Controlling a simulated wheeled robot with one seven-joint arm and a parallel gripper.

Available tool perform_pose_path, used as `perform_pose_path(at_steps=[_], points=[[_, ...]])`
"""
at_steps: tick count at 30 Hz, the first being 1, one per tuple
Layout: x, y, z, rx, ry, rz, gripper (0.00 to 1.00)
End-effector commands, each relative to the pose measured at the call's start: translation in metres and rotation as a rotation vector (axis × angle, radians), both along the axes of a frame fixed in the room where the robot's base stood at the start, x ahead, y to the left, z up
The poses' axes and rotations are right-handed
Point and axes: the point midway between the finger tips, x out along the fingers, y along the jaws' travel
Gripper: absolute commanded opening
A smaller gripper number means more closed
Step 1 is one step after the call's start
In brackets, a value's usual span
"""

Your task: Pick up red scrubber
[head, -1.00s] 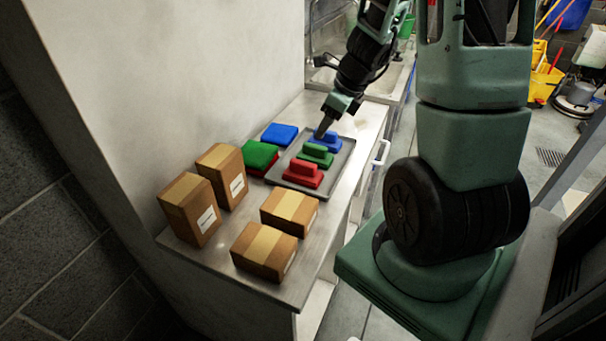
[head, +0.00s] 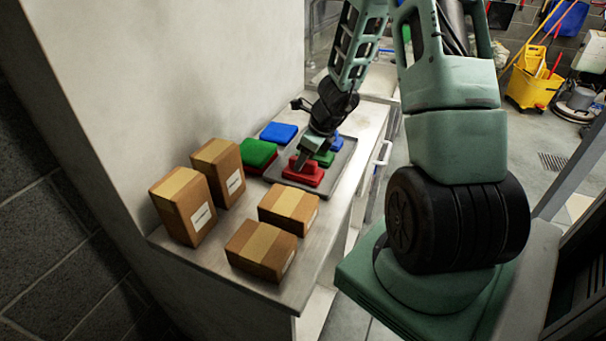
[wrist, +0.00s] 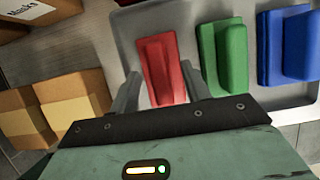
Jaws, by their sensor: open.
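The red scrubber (head: 305,175) is a block with a raised grip on top, lying at the near end of a grey tray (head: 337,172). In the wrist view the red scrubber (wrist: 161,66) lies between the two fingers of my gripper (wrist: 160,90). The fingers are apart, one on each side of it. In the head view my gripper (head: 302,162) is over the scrubber from above and partly covers it. I cannot tell how high the fingertips are above the tray. The lower end of the scrubber is hidden by my gripper's body in the wrist view.
Beside the red one on the tray are a green scrubber (wrist: 224,54) and a blue scrubber (wrist: 290,45). Green-and-red pads (head: 258,153) and a blue pad (head: 279,132) lie left of the tray. Several cardboard boxes (head: 262,249) stand on the near counter. A wall rises at the left.

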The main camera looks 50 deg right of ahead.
Motion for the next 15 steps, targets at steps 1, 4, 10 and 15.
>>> perform_pose_path(at_steps=[1, 4, 10, 15], points=[[0.0021, 0.0009, -0.0092, 0.001, 0.000, 0.000, 0.47], [0.0049, 0.0018, -0.0137, 0.000, -0.001, 0.000, 0.47], [0.0053, 0.0020, -0.0134, -0.001, 0.000, 0.002, 0.47], [0.0052, 0.0020, -0.0133, 0.000, 0.000, 0.001, 0.11]])
